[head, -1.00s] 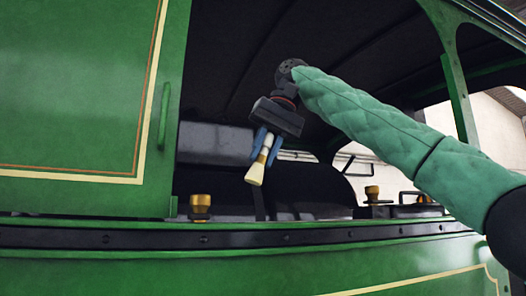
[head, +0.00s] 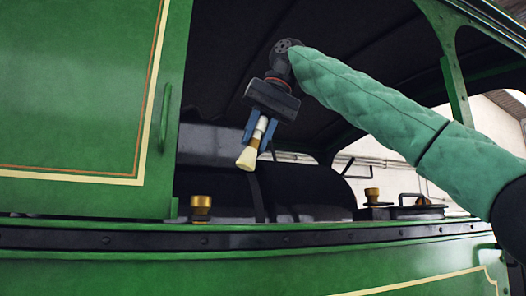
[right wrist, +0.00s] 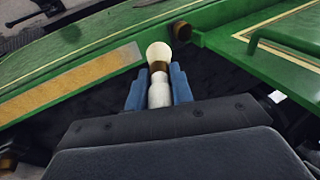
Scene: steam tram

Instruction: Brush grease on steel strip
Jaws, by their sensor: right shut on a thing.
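My right gripper (head: 257,130) is shut on a brush (head: 247,158) with pale bristles, a brass-coloured band and a white handle. The bristles point down, above the green sill of the cab opening. In the right wrist view the brush (right wrist: 159,75) sits between the blue fingers (right wrist: 160,88), its bristles pointing away from me. A flat strip (right wrist: 75,82), mostly tan-brown with a grey right end, lies along the green ledge there. It looks like the steel strip, and the bristle tip shows just right of its grey end; contact cannot be told. My left gripper is out of view.
Brass-coloured caps stand at the sill, one at left (head: 201,205) and one at right (head: 372,195). A green panel with a handle (head: 165,118) borders the opening on the left. A green post (head: 458,95) stands at right. The dark cab interior lies behind.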

